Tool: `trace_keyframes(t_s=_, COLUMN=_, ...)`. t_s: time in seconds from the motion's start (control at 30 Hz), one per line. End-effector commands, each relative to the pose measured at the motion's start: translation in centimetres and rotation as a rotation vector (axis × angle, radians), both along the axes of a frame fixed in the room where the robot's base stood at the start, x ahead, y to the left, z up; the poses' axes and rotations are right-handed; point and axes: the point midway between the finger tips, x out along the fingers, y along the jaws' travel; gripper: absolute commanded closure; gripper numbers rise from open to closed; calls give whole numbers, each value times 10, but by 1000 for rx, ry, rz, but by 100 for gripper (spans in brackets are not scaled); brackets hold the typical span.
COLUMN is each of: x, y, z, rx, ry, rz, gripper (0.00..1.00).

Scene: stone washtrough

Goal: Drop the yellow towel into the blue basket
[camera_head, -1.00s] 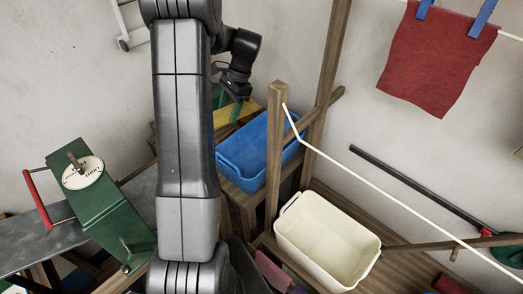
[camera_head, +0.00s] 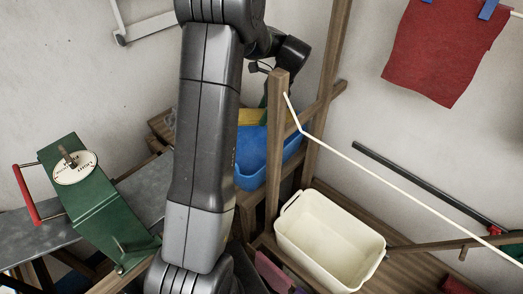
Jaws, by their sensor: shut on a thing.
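The yellow towel (camera_head: 252,117) shows as a small patch just above the far side of the blue basket (camera_head: 262,172), right of my arm link. I cannot tell whether the towel touches the basket.
A wooden post (camera_head: 277,150) rises in front of the basket, with a white line (camera_head: 400,195) running from it. A cream tub (camera_head: 330,240) stands at the front right. A red cloth (camera_head: 440,50) hangs at the upper right. A green device with a dial (camera_head: 95,200) stands left.

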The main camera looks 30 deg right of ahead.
Motion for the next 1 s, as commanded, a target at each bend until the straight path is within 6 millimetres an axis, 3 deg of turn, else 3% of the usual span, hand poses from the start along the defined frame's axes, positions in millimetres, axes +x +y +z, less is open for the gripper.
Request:
trace_keyframes(t_s=0.03, x=0, y=0, z=-12, rx=0, ry=0, rz=0, gripper=73)
trace_keyframes(t_s=0.2, x=0, y=0, z=-25, rx=0, ry=0, rz=1, gripper=73)
trace_keyframes(t_s=0.53, x=0, y=0, z=-26, rx=0, ry=0, rz=1, gripper=73)
trace_keyframes(t_s=0.57, x=0, y=0, z=-26, rx=0, ry=0, rz=1, gripper=36)
trace_keyframes(t_s=0.67, x=0, y=0, z=-26, rx=0, ry=0, rz=1, gripper=17)
trace_keyframes(t_s=1.0, x=0, y=-1, z=-25, rx=0, ry=0, rz=1, gripper=15)
